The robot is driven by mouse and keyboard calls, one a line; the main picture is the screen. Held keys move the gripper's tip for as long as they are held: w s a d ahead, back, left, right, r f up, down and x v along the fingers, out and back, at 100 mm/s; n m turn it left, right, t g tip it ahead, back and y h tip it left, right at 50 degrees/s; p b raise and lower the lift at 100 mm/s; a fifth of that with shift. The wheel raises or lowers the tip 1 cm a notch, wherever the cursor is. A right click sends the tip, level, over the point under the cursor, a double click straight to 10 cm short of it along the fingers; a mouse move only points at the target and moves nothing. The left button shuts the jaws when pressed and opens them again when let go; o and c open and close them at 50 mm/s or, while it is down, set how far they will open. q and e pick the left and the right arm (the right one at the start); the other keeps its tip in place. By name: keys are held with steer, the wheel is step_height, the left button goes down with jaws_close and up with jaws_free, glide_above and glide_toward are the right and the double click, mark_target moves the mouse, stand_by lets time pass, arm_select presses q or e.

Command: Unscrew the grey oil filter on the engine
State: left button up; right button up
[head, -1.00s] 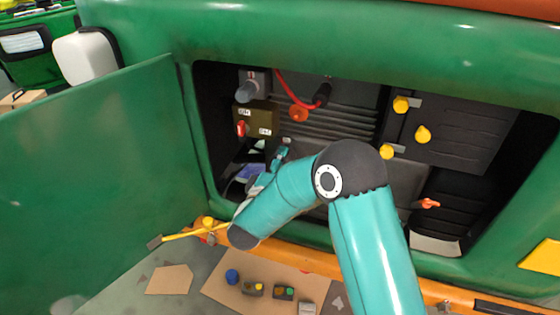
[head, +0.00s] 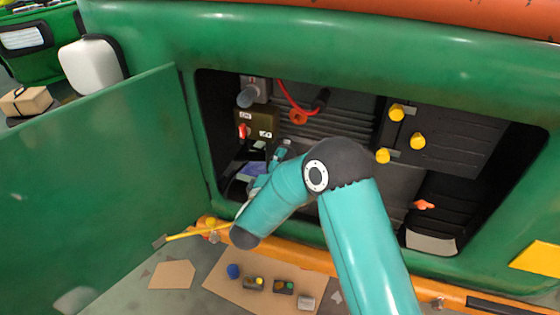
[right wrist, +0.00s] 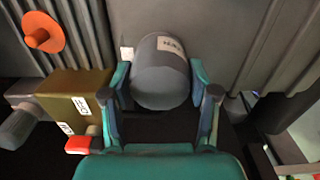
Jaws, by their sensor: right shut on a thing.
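The grey oil filter (right wrist: 160,72), a cylinder with a white label, shows in the right wrist view between the two teal fingers of my right gripper (right wrist: 160,90). The fingers are shut on its sides. In the head view my right gripper (head: 280,155) reaches into the open engine bay, below the brown switch box. My own arm and gripper mostly hide the filter there. My left gripper is not in view.
A brown box (head: 257,122) with a red switch, another grey cylinder (head: 247,97) and an orange cap (head: 298,117) are close by. Yellow caps (head: 417,141) sit at right. The open green door (head: 90,180) stands at left. Cardboard (head: 225,285) with parts lies below.

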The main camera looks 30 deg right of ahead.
steer(key=shift+f+n+p, duration=0.2)
steer(key=shift+n+p, duration=0.35)
steer(key=shift+n, duration=0.15)
steer(key=shift+r+n+p, duration=0.15)
steer(key=shift+n+p, duration=1.05)
steer(key=shift+p, duration=0.15)
steer(key=shift+n+p, duration=0.55)
steer(key=shift+n, duration=0.15)
